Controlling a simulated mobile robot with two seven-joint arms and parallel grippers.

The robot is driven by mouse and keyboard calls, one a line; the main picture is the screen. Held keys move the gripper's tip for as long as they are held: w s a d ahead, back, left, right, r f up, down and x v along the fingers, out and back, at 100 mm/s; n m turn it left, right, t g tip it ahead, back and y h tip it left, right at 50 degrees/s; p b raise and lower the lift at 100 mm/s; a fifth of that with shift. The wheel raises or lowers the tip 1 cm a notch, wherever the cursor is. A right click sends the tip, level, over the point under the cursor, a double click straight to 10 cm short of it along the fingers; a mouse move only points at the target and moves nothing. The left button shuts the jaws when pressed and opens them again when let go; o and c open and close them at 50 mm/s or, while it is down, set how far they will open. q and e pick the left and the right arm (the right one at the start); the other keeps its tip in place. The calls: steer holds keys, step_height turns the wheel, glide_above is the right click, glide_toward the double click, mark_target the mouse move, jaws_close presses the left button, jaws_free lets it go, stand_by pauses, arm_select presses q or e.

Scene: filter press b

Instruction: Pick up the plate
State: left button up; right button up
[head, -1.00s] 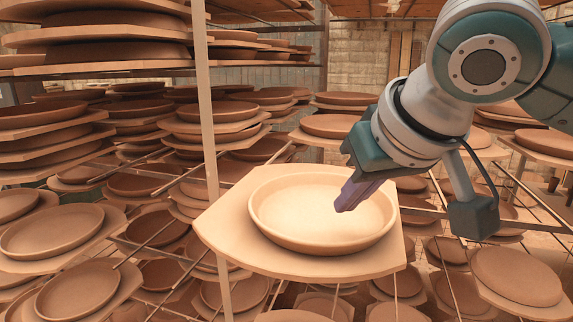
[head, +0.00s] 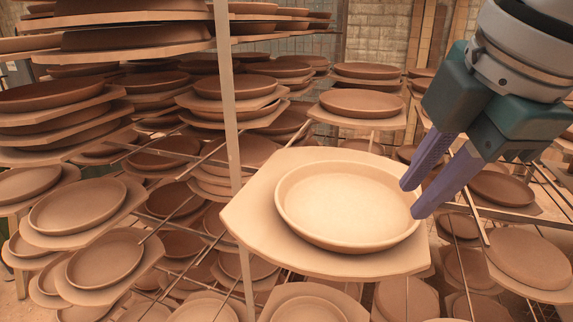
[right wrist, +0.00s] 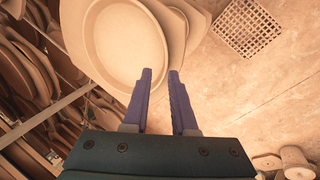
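The plate (head: 345,203) is a round, shallow, pale clay dish with a raised rim. It lies flat on a pale board (head: 262,240) in the middle of the head view. It also shows in the right wrist view (right wrist: 128,42), beyond the fingertips. My right gripper (head: 408,198) is at the plate's right rim, with two purple fingers parted by a small gap. My left gripper is not in view.
Racks with several brown plates on boards stand left, behind and below. A thin upright post (head: 229,110) stands left of the plate's board. Another plate on a board (head: 362,103) sits behind. The right wrist view shows a floor grate (right wrist: 250,25).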

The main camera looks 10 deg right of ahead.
steer(key=n, duration=0.1)
steer(key=p, duration=0.1)
glide_above(391, 238)
steer(key=s, duration=0.2)
steer(key=f, duration=0.4)
steer(key=shift+s+a, duration=0.1)
steer(key=shift+a, duration=0.15)
steer(key=p+x, duration=0.1)
steer(key=x, duration=0.1)
steer(key=p+x, duration=0.1)
steer(key=x, duration=0.2)
steer(key=shift+s+d+p, duration=0.2)
steer(key=shift+p, duration=0.1)
steer(key=shift+w+f, duration=0.1)
steer(key=shift+f, duration=0.35)
jaws_close()
steer(key=shift+r, duration=0.1)
